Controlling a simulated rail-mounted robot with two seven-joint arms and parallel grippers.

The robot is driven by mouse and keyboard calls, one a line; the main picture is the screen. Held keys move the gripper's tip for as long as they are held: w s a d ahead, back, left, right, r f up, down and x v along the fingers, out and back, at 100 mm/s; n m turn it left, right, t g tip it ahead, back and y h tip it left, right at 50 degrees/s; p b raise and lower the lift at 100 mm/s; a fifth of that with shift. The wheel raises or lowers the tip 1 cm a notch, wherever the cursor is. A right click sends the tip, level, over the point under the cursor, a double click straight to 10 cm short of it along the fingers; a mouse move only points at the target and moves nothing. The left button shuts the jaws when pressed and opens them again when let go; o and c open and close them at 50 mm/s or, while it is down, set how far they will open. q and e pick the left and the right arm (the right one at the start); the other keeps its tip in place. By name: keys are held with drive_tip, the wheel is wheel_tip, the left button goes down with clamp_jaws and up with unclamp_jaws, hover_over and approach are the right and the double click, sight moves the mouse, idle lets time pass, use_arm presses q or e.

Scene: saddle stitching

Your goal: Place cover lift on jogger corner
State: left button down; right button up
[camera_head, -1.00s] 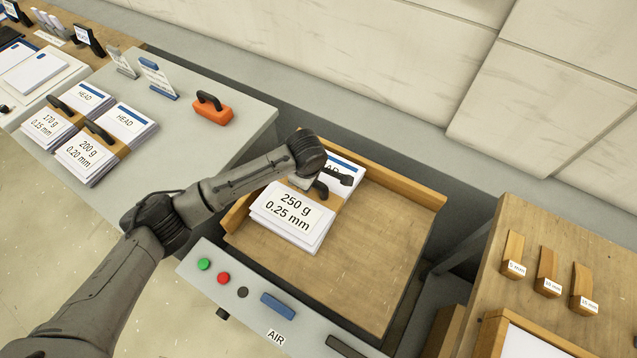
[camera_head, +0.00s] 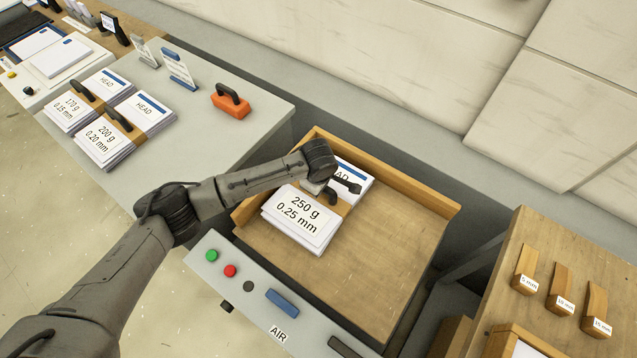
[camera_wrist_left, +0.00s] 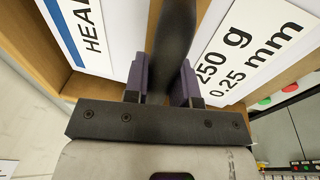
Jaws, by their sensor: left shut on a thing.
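The cover lift is a white paper stack (camera_head: 300,217) labelled 250 g, 0.25 mm, with a tan band and a dark handle. It is at the left back corner of the wooden jogger tray (camera_head: 385,255), close to its raised edges. In the left wrist view the lift's label (camera_wrist_left: 255,45) and the dark handle (camera_wrist_left: 172,45) show. My left gripper (camera_wrist_left: 165,80) is shut on the handle, with a finger on each side. In the head view the wrist (camera_head: 325,170) hides part of the lift. I cannot tell whether the lift touches the tray floor. My right gripper is not in view.
Two more banded stacks, 170 g (camera_head: 75,110) and 200 g (camera_head: 105,145), and an orange block with a handle (camera_head: 231,103) are on the grey table at left. A button panel (camera_head: 240,278) runs along the tray's front. Wooden wedges (camera_head: 562,290) stand at right.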

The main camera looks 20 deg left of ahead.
sight(319, 200)
use_arm(q)
drive_tip(key=shift+w+r, duration=0.1)
drive_tip(key=c, duration=1.3)
unclamp_jaws()
drive_tip(key=shift+f, duration=0.2)
drive_tip(key=o, duration=0.4)
drive_tip(key=shift+c, duration=0.2)
drive_tip(key=shift+r, duration=0.1)
wheel_tip(319, 200, up, 12)
drive_tip(key=s+p, duration=0.1)
drive_tip(key=s, duration=0.1)
drive_tip(key=shift+d, duration=0.35)
